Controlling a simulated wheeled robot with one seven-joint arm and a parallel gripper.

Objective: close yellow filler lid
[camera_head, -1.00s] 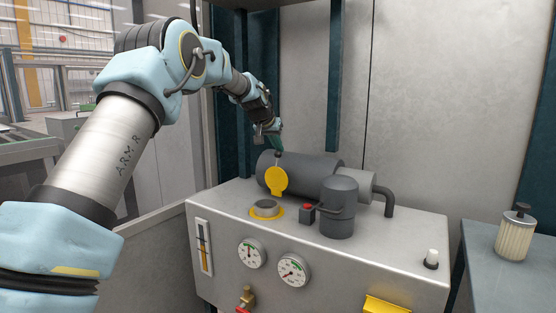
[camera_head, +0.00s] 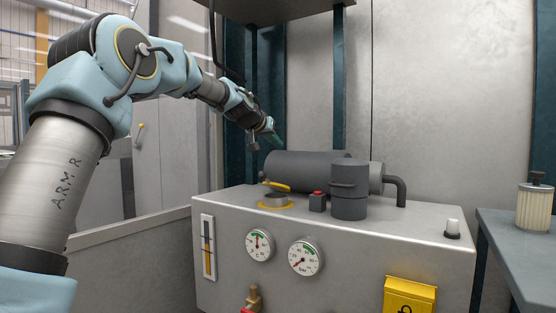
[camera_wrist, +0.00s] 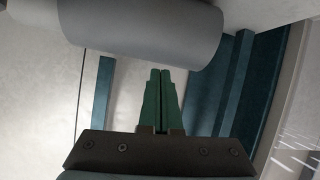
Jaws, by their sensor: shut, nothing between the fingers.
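The yellow filler lid (camera_head: 277,186) is swung down, nearly flat and slightly tilted, over the filler neck. The round metal filler neck (camera_head: 275,201), with a yellow ring at its base, stands on top of the grey tank (camera_head: 350,228). A gap seems to show between lid and neck; I cannot tell whether they touch at the hinge side. My gripper (camera_head: 279,139) is above and behind the lid, apart from it, near the dark motor cylinder. Its green fingers (camera_wrist: 160,76) are shut and empty in the wrist view, where the lid does not show.
The dark motor cylinder (camera_head: 315,171) lies behind the neck and fills the top of the wrist view (camera_wrist: 140,30). A red button box (camera_head: 317,202) and an upright dark cylinder (camera_head: 349,192) stand right of the neck. Teal posts (camera_head: 340,85) rise behind. The space above the lid is free.

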